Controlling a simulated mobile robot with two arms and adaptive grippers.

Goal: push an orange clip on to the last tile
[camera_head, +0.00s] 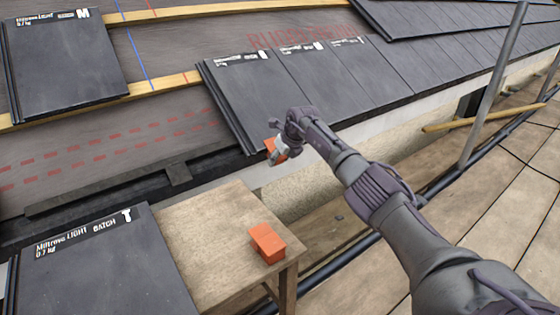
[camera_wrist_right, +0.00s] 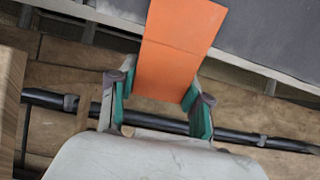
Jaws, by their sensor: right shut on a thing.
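My right gripper (camera_head: 279,152) is at the lower edge of the laid row of dark tiles. In the right wrist view its green-padded fingers (camera_wrist_right: 160,98) are closed on the sides of an orange clip (camera_wrist_right: 177,45). In the head view only a small part of the clip (camera_head: 271,145) shows beside the gripper. The last tile (camera_head: 243,95) is the leftmost of the row, with a white label. In the wrist view the clip's far end overlaps a dark tile (camera_wrist_right: 262,35); I cannot tell whether it touches. My left gripper is not in view.
Another orange piece (camera_head: 267,242) lies on a wooden table (camera_head: 215,225) below the eave. Loose tiles lie at the upper left (camera_head: 65,65) and lower left (camera_head: 100,265). A scaffold pole (camera_head: 492,85) stands at the right, above the plank deck (camera_head: 480,215).

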